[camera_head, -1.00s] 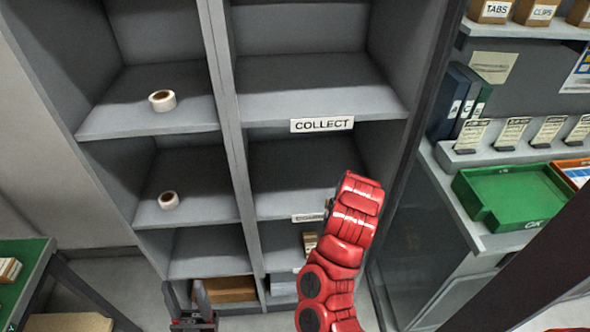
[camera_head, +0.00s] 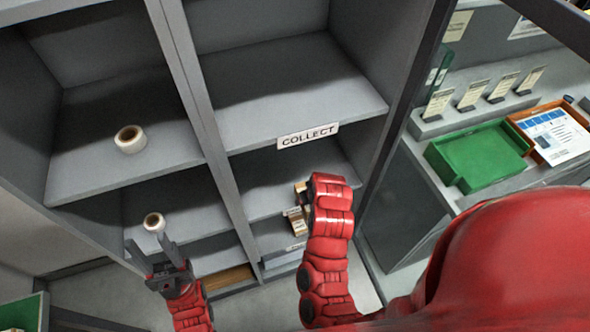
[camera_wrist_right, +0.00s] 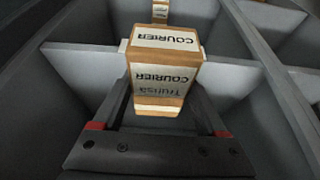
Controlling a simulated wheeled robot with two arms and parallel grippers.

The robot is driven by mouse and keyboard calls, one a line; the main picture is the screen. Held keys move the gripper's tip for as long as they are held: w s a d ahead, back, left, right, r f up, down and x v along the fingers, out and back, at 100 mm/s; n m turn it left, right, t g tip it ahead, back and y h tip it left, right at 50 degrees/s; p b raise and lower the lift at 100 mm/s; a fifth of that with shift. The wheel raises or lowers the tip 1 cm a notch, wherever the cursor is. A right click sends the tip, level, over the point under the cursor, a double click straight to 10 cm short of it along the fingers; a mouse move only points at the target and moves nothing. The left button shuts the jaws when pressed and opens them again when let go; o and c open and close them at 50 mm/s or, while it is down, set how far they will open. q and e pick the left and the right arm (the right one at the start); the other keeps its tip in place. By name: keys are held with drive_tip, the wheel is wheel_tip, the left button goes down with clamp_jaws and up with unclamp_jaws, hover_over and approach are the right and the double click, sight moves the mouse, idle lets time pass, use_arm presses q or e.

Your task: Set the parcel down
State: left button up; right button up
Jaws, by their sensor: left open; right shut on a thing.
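The parcel (camera_wrist_right: 165,75) is a brown box with white labels reading COURIER. My right gripper (camera_wrist_right: 166,92) is shut on it in the right wrist view. In the head view only a small brown piece of the parcel (camera_head: 300,193) shows beside my red right arm, which hides most of it and the gripper. It appears in front of the bay below the shelf labelled COLLECT (camera_head: 308,136); whether it touches a shelf cannot be told. My left gripper (camera_head: 160,262) is open and empty, low in front of the left shelf column.
Small brown boxes (camera_head: 298,222) stand lower in the right column. Tape rolls sit on the left shelves, one higher (camera_head: 130,139) and one lower (camera_head: 154,222). The COLLECT shelf top is bare. A green tray (camera_head: 478,158) lies on the right counter.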

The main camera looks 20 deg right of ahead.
drive_tip(key=b, duration=0.4)
hover_over(297, 180)
drive_tip(key=s, duration=0.1)
drive_tip(key=shift+f, duration=0.75)
drive_tip(key=shift+d+f+b, duration=0.1)
drive_tip(key=shift+f+b, duration=0.55)
drive_tip(key=shift+f, duration=0.95)
drive_tip(key=shift+s+f, duration=0.1)
drive_tip(key=shift+f, duration=0.05)
drive_tip(key=o, duration=1.5)
